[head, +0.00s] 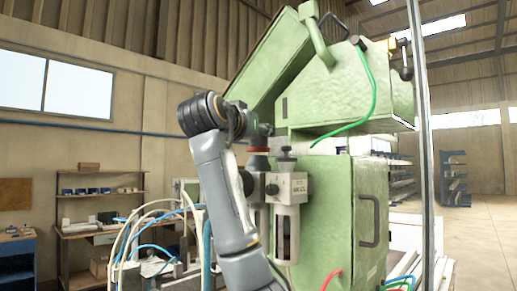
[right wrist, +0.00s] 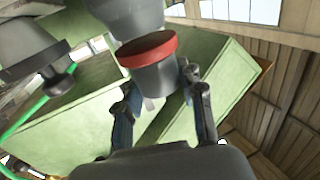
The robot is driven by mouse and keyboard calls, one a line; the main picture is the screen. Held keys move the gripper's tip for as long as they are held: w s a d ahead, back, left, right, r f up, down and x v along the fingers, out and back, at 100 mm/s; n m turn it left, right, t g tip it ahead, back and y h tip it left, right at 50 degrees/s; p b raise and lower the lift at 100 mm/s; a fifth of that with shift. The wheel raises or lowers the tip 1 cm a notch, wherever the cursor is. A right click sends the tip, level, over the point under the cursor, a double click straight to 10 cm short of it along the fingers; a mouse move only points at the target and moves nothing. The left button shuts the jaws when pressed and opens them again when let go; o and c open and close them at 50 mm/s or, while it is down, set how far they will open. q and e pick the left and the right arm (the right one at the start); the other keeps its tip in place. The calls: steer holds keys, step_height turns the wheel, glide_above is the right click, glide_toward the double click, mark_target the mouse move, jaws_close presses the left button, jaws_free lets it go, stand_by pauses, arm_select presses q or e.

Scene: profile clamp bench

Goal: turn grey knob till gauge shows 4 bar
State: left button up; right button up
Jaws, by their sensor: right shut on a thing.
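The grey knob (head: 258,140) sits on top of a regulator with a red ring (head: 258,150) beneath it, on the front of the green machine. In the right wrist view the knob (right wrist: 153,78) shows as a dark grey cylinder against the red ring (right wrist: 147,49). My right gripper (right wrist: 162,92) has one finger on each side of the knob's free end and is shut on it. In the head view this gripper (head: 258,129) comes over the knob from above, partly hidden by my arm. I can make out no gauge face or needle. My left gripper is out of view.
A second unit with a pale block (head: 287,188) and small top knob stands close right of the regulator. The green machine (head: 340,95) overhangs both. A green hose (head: 368,85) hangs at its side. White and blue hoses (head: 135,235) crowd the lower left.

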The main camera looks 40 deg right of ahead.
steer(key=shift+n+t+y+b, duration=1)
steer(key=shift+n+t, duration=0.3)
steer(key=shift+t, duration=0.4)
steer(key=o, duration=1.2)
steer(key=v, duration=1.2)
